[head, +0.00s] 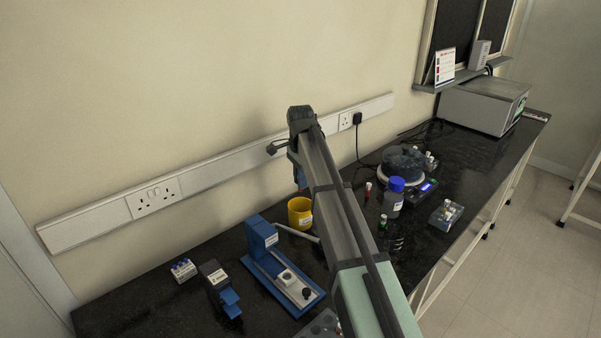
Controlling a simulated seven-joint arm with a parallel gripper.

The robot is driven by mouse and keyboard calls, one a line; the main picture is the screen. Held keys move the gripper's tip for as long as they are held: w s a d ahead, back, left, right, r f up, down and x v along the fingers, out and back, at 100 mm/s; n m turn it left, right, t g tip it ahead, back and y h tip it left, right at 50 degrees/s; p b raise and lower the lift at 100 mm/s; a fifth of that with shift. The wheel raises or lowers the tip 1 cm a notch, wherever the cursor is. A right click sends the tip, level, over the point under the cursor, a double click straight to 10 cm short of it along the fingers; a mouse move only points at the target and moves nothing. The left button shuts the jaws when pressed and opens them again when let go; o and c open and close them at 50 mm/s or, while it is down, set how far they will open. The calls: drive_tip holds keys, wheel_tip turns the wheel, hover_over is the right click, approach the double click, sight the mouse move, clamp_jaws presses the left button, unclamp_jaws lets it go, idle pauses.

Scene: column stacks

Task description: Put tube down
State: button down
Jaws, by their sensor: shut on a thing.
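My gripper (297,168) hangs from the arm's far end, above the back of the bench and close to the wall. It is shut on a tube, of which only a small dark, reddish bit shows below it; the arm hides most of it. The gripper is above the yellow pot (300,221), apart from it. A red-capped tube (368,189) and a green-capped tube (382,223) stand on the bench right of the arm. A clear rack (446,217) with a tube in it is near the front edge.
A blue-capped bottle (393,201), a dark round device (402,165) and a scale (423,191) stand right of the arm. A blue stand (262,236) and a black-blue device (219,287) stand left. A grey box (484,107) is at the far end.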

sight(301, 191)
drive_tip(key=shift+f, duration=3.9)
drive_tip(key=c, duration=1)
unclamp_jaws()
drive_tip(key=shift+r, duration=0.1)
drive_tip(key=shift+r, duration=3.45)
